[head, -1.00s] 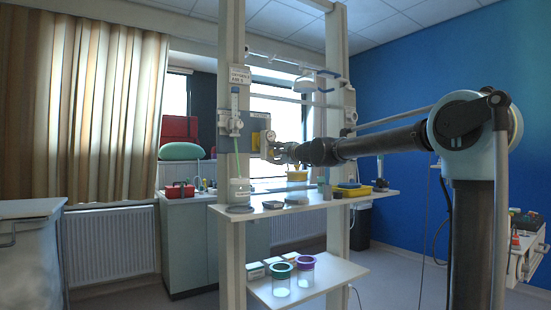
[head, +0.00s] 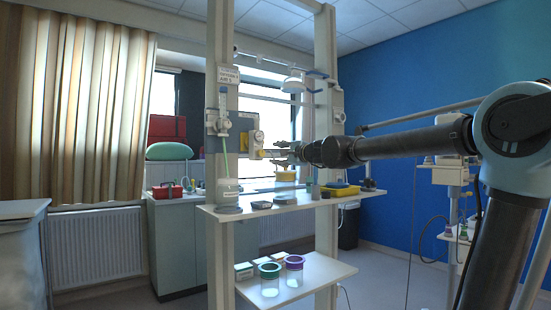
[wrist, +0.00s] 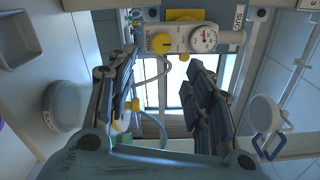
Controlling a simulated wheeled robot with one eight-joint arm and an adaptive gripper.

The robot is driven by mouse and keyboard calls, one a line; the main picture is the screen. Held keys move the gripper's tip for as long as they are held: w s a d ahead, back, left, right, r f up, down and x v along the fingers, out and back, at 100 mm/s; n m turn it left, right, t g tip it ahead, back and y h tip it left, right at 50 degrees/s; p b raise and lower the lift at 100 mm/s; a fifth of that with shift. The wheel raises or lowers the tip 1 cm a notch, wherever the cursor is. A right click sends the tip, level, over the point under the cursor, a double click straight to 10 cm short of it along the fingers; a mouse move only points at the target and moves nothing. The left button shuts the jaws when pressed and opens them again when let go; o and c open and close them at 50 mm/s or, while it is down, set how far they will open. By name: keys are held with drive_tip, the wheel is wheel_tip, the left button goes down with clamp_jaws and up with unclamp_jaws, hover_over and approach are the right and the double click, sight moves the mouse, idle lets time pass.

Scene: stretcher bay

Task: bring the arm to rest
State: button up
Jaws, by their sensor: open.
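My gripper (head: 283,156) is at the end of my arm, which reaches in from the right toward the rack in the head view. In the wrist view its two dark fingers (wrist: 162,92) stand apart with nothing between them. The regulator with a round gauge (head: 258,137) is on the rack just left of the fingertips in the head view. In the wrist view the gauge (wrist: 203,38) and a yellow knob (wrist: 161,43) lie beyond the fingers, with a visible gap.
The rack's shelf (head: 290,204) lies below my gripper, with a yellow tray (head: 340,192) and several small items. A lower shelf (head: 328,268) bears a green-rimmed jar (head: 269,280) and a purple-rimmed jar (head: 294,271). A stand (head: 450,176) is near the blue wall.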

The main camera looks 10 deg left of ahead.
drive_tip(key=shift+s+d, duration=0.2)
drive_tip(key=shift+d, duration=0.1)
idle(0.4)
